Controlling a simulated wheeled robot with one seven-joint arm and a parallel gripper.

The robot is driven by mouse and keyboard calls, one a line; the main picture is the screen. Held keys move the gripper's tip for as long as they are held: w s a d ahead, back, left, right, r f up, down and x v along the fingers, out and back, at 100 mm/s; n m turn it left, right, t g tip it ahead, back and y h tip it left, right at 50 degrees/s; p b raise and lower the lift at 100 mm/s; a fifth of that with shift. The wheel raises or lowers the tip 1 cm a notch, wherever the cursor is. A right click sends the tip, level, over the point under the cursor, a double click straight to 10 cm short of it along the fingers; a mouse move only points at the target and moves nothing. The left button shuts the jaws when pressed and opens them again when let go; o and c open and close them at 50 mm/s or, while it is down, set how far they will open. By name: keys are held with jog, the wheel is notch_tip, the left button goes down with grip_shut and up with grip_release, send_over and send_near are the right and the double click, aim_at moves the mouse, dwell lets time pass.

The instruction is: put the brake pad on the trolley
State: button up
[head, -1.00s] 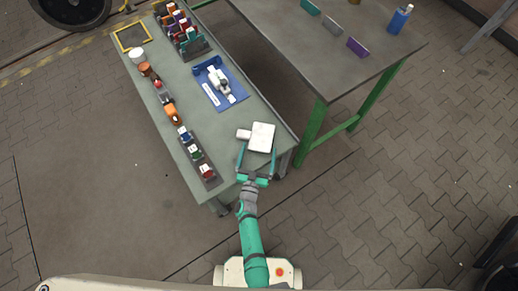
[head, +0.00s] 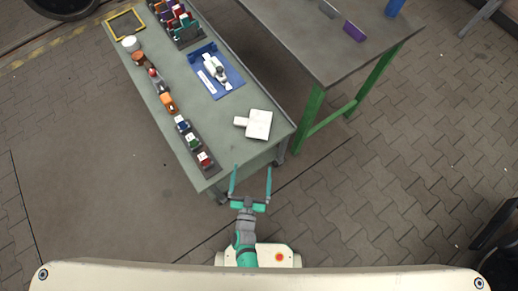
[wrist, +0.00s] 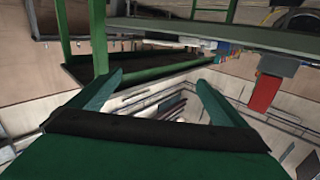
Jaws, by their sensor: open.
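My gripper (head: 252,172) is open and empty, just off the near end of the long grey-green bench or trolley (head: 223,128). It also shows in the wrist view (wrist: 160,82), with nothing between its fingers. A purple plate (head: 354,31) and a grey plate (head: 328,9), possibly brake pads, stand apart on the dark-topped, green-legged table (head: 290,35). A rack (head: 192,41) at the bench's far end holds several coloured plates. I cannot tell which plate is the task's brake pad.
A white box-like item (head: 259,124) lies near the bench's near end. A blue tray (head: 230,89) holds a white device. Small coloured items (head: 193,143) line the left edge. A blue bottle (head: 394,8) stands on the table.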

jog(key=s+d+r+g, duration=0.1)
jog(key=s+r, duration=0.7)
jog(key=r, duration=0.4)
jog(key=s+d+r+n+g+y, duration=0.1)
jog(key=s+d+r, duration=0.1)
jog(key=s+r, duration=0.6)
notch_tip(320, 180, up, 5)
jog(key=shift+s+d+f+y, duration=0.1)
jog(key=shift+s+d+y, duration=0.05)
jog(key=shift+s+y, duration=0.15)
dwell(1.0)
